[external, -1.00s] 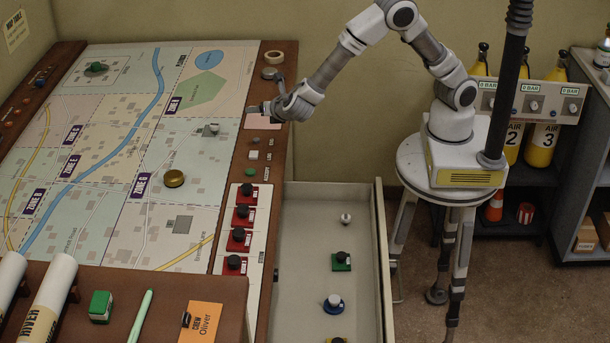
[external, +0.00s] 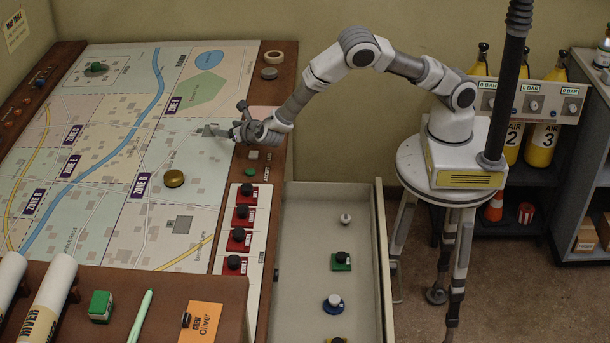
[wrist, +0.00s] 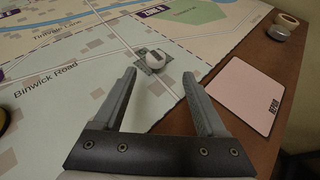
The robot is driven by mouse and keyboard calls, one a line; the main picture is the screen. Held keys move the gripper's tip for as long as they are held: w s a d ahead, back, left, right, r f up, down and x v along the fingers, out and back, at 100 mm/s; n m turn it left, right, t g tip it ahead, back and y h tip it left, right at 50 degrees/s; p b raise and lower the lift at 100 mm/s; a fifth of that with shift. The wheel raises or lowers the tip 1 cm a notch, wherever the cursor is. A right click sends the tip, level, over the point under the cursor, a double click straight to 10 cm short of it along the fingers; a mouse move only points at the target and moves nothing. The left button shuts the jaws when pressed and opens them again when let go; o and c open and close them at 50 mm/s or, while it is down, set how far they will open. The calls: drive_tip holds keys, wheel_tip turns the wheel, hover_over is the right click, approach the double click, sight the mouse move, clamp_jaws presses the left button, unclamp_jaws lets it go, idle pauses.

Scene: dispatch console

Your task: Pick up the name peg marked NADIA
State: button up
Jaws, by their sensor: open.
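A small white peg (wrist: 157,60) with a dark band stands on a grey square of the map in the wrist view. No name on it is readable, so I cannot tell whether it is the NADIA peg. My gripper (wrist: 158,76) is open and empty, its two fingers pointing toward this peg, which lies just beyond and between the fingertips. In the external view my gripper (external: 226,120) is low over the map's right side and largely hides the peg. Red bases with black knobs (external: 241,213) stand on the white panel; their names are unreadable.
A brass dome (external: 174,178) sits on the map. An open drawer (external: 300,300) holds several pieces, including a green one (external: 341,262) and a blue one (external: 333,303).

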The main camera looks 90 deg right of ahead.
sight(217, 127)
drive_tip(key=shift+w+a+x, duration=0.15)
drive_tip(key=shift+x, duration=1.35)
drive_tip(key=shift+w+a+x, duration=0.1)
drive_tip(key=shift+w+x, duration=0.05)
drive_tip(key=shift+x, duration=1.3)
clamp_jaws()
